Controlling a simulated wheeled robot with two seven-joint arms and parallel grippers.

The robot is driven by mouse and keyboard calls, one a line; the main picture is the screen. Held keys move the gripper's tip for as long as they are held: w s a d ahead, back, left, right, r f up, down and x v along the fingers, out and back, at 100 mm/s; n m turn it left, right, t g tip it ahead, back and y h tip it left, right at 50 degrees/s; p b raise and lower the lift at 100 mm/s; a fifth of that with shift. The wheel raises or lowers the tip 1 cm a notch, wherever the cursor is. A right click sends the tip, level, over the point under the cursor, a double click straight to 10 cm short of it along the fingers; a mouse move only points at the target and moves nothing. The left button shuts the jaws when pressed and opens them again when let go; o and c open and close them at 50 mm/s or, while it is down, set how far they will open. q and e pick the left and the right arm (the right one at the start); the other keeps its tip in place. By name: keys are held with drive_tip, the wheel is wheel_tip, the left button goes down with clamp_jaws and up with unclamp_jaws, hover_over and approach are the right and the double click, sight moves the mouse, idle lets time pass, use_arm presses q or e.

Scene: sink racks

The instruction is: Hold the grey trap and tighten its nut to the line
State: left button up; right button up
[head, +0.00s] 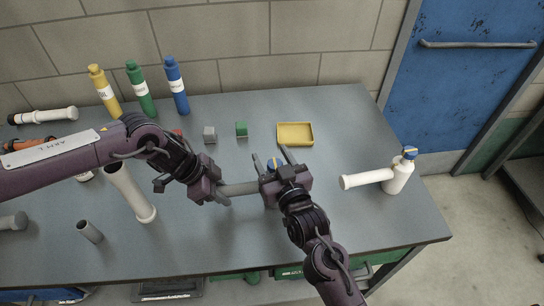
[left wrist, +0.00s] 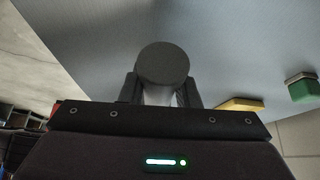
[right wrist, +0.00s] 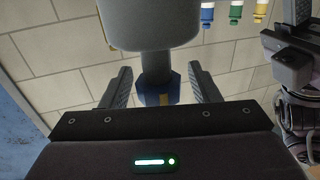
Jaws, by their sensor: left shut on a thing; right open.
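The grey trap (head: 238,188) lies sideways between my grippers above the bench. My left gripper (head: 222,192) is shut on its grey pipe arm; in the left wrist view the pipe's round end (left wrist: 163,63) shows between the fingers. The trap's blue nut (head: 273,164) with a yellow mark is at my right gripper (head: 270,158). In the right wrist view the open fingers stand either side of the nut (right wrist: 165,88), with gaps on both sides. The grey body (right wrist: 150,22) and narrower neck are in front of it. I cannot tell how the mark sits against the line.
A white trap (head: 397,176) with a blue nut stands at the right. Several bottles stand by the wall. A white pipe (head: 133,194) and a grey tube (head: 89,232) are left.

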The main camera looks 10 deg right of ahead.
drive_tip(key=shift+w, duration=0.15)
drive_tip(key=c, duration=1)
